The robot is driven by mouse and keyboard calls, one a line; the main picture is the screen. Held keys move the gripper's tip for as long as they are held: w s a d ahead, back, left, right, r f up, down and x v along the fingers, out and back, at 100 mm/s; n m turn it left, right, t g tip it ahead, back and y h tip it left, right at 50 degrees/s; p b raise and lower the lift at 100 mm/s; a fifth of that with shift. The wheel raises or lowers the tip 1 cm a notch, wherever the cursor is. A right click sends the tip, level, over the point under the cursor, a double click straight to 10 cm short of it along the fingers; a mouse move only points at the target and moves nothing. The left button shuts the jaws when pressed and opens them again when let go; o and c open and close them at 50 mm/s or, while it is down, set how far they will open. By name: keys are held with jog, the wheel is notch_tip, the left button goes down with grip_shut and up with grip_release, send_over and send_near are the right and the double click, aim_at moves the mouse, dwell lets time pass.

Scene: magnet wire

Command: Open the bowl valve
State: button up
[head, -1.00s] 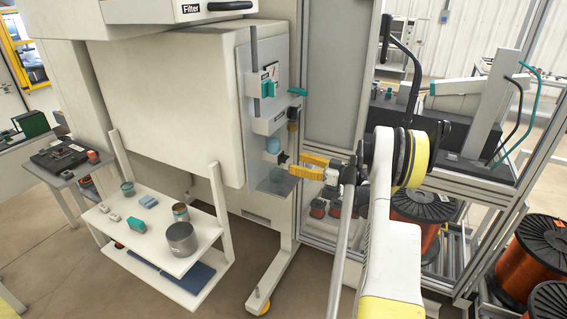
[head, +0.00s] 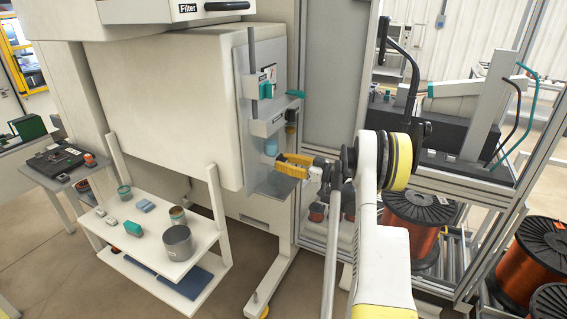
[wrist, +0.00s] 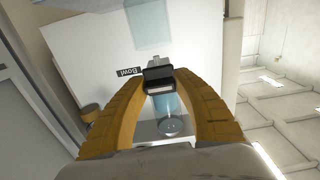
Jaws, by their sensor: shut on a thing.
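The bowl valve (wrist: 159,80) is a small dark block with a pale edge, beside a label reading "Bowl" in the wrist view. My gripper (wrist: 160,72) has its two yellow fingers on either side of this valve, shut on it. In the head view my gripper (head: 280,162) is at the lower part of the panel (head: 258,180) on the white machine, and the valve is hidden behind the fingers. A light blue bowl (head: 271,147) sits just above the fingers. In the wrist view a clear bluish cylinder (wrist: 166,106) shows between the fingers.
A teal valve (head: 266,90) and a teal lever (head: 295,94) are higher on the panel. A metal-framed glass door stands close to the right. A white shelf (head: 150,262) with cups and a pot (head: 178,243) is lower left. Copper wire spools (head: 418,222) stand at right.

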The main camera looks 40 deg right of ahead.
jog(key=shift+n, duration=0.3)
jog(key=shift+c, duration=0.2)
jog(key=n, duration=0.3)
jog(key=shift+n+b, duration=0.3)
jog(key=shift+b, duration=0.1)
jog(key=n, duration=0.4)
jog(key=shift+n+b, duration=0.3)
jog(key=n, duration=0.4)
jog(key=shift+n, duration=0.3)
jog(key=shift+n+b, duration=0.35)
jog(key=shift+n, duration=1.85)
jog(key=o, duration=1.2)
